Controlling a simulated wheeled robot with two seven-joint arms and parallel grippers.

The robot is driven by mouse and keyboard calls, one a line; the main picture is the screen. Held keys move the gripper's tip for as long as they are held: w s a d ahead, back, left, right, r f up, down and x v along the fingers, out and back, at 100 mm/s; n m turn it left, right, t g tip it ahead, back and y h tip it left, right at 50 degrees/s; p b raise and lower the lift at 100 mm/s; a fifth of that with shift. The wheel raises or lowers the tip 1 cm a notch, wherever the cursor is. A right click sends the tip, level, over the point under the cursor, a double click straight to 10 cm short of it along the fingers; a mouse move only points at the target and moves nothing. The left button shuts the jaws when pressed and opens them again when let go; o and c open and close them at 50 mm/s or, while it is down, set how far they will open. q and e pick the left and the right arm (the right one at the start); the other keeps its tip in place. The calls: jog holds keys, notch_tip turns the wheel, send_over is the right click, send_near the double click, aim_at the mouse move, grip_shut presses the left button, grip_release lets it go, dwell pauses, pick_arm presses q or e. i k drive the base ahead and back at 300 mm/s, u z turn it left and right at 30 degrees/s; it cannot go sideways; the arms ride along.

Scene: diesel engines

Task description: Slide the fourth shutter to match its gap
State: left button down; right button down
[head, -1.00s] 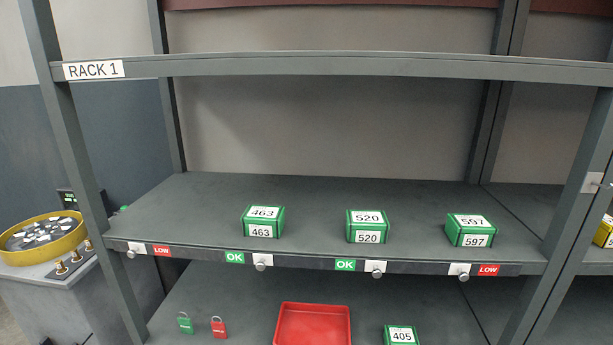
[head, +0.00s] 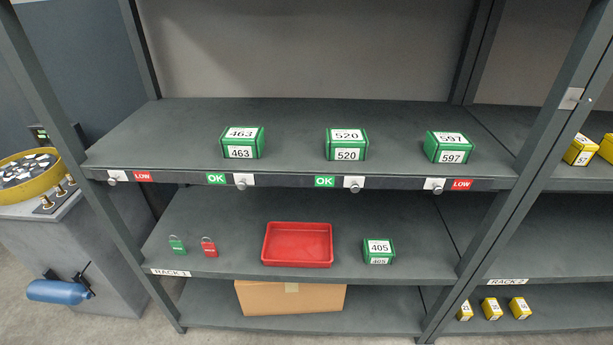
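The front edge of the upper shelf carries a row of white shutters with round knobs. The fourth shutter (head: 434,185) is at the right end, with a red LOW label (head: 461,185) showing to its right. Green box 597 (head: 450,148) stands on the shelf above it. The first shutter (head: 116,176) has a red LOW label on its right and an empty stretch of shelf above. The second shutter (head: 243,181) and third shutter (head: 354,184) have green OK labels on their left, below green boxes 463 (head: 242,143) and 520 (head: 346,146). Neither gripper is in view.
The shelf below holds a green padlock (head: 177,245), a red padlock (head: 209,247), a red tray (head: 297,245) and green box 405 (head: 378,251). A cardboard box (head: 290,298) is at the bottom. A rack post (head: 513,195) stands right of the fourth shutter.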

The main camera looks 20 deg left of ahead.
aim_at(435, 185)
jog(key=z, duration=0.05)
jog(key=i, duration=0.3)
jog(key=z, duration=0.4)
jog(key=k, duration=0.2)
jog(key=z, duration=1)
jog(key=i, duration=0.5)
jog(key=u, duration=0.05)
